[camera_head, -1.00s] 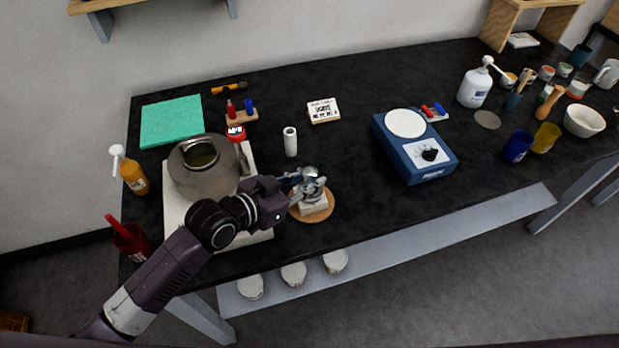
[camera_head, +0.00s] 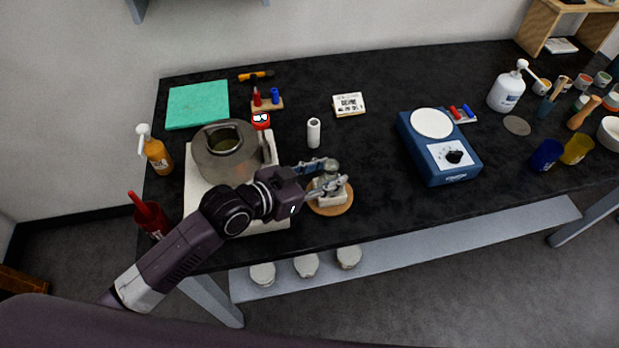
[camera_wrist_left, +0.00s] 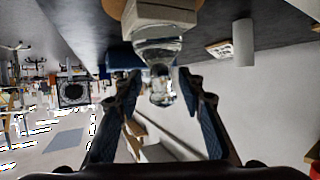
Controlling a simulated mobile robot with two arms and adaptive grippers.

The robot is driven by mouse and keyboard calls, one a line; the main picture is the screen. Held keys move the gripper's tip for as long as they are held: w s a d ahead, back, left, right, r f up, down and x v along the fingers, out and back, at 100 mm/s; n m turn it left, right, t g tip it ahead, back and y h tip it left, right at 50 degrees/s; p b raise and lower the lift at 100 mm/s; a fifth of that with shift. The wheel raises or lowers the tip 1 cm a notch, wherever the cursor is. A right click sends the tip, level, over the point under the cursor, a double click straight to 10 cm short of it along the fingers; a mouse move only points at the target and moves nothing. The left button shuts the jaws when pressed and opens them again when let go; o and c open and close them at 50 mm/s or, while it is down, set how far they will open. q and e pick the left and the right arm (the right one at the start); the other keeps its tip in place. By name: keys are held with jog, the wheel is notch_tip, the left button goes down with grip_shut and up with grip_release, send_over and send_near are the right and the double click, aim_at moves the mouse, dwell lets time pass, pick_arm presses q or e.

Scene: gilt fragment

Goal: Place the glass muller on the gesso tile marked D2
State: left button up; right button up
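The glass muller (camera_head: 331,167), clear and knobbed, stands on a pale block (camera_head: 328,197) on a round wooden board (camera_head: 343,207) near the table's front. It also shows in the left wrist view (camera_wrist_left: 160,85). My left gripper (camera_head: 318,176) reaches it from the left, one finger on each side. In the left wrist view the fingers (camera_wrist_left: 159,78) are spread, with gaps beside the knob. No D2 mark is readable; a small white card or tile with black print (camera_head: 349,104) lies farther back. My right gripper is out of view.
A grey metal pot (camera_head: 228,165) stands on a white slab (camera_head: 195,197) by my left arm. A white cylinder (camera_head: 314,133) stands behind the muller. A blue device with a white disc (camera_head: 440,160) is to the right. The black table between them is clear.

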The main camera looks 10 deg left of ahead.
pick_arm(q)
jog(key=b+v, duration=0.1)
jog(key=v, duration=1)
jog(key=shift+b, duration=0.35)
